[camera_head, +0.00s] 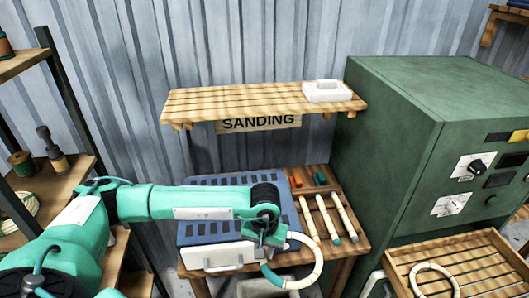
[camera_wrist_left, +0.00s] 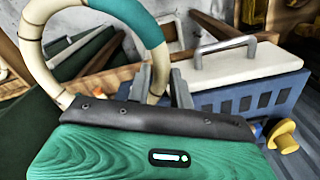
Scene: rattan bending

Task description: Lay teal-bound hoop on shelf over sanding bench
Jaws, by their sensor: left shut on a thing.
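My left gripper (camera_head: 284,243) is shut on a pale rattan hoop (camera_head: 319,264) with a teal-bound stretch. In the head view the hoop hangs in front of the sanding bench (camera_head: 355,246), below shelf height. In the left wrist view the hoop (camera_wrist_left: 31,45) rises at upper left, its teal binding (camera_wrist_left: 142,20) at the top, and my left gripper's fingers (camera_wrist_left: 160,88) close on its lower part. The slatted wooden shelf (camera_head: 230,98) is on the wall above the bench, over a SANDING sign (camera_head: 258,122). My right gripper is not in view.
A white tray (camera_head: 327,91) occupies the shelf's right end; its left and middle are clear. A blue slotted box (camera_head: 210,230) and several pale rods (camera_head: 328,220) lie on the bench. A green cabinet (camera_head: 395,130) stands close at right. Another hoop (camera_head: 433,267) lies in a slatted tray (camera_head: 480,262).

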